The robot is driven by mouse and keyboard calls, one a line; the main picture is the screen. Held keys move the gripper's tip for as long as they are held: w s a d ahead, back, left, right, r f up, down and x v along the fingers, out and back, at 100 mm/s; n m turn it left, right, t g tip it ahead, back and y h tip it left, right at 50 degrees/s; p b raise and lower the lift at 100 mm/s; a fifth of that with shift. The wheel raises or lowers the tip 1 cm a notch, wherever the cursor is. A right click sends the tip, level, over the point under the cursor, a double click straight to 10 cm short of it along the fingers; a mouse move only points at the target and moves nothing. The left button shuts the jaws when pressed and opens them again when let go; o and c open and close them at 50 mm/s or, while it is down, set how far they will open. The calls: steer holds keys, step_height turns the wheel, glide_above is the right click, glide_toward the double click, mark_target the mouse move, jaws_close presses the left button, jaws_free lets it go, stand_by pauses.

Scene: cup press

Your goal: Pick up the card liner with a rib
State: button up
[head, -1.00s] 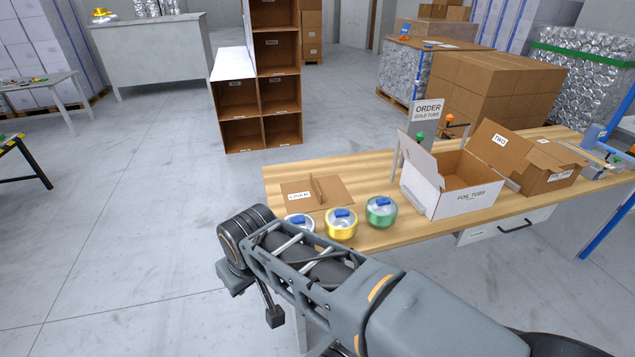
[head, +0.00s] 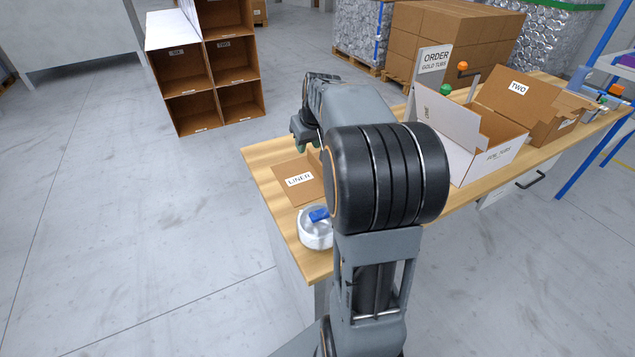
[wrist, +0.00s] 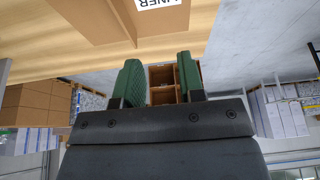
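The card liner (head: 292,184) is a flat brown sheet with a white "LINER" label, lying on the wooden table near its left end. My arm hides its right part and most of the rib in the head view. In the wrist view the liner (wrist: 95,22) shows at the top, cut off by the edge. My gripper (head: 300,140) is above the table's far edge, behind the liner. In the wrist view its two green fingers (wrist: 158,68) stand apart with nothing between them.
A white tub with a blue tab (head: 315,232) stands in front of the liner. A white open box (head: 490,160) and a brown box marked "TWO" (head: 545,120) stand to the right. An order sign (head: 434,60) stands behind them. Cardboard shelving (head: 205,75) is beyond the table.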

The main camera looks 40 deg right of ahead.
steer(key=b, duration=0.2)
glide_toward(318, 161)
steer(key=x, duration=0.6)
steer(key=shift+s+d, duration=0.1)
steer(key=shift+x, duration=3.05)
jaws_close()
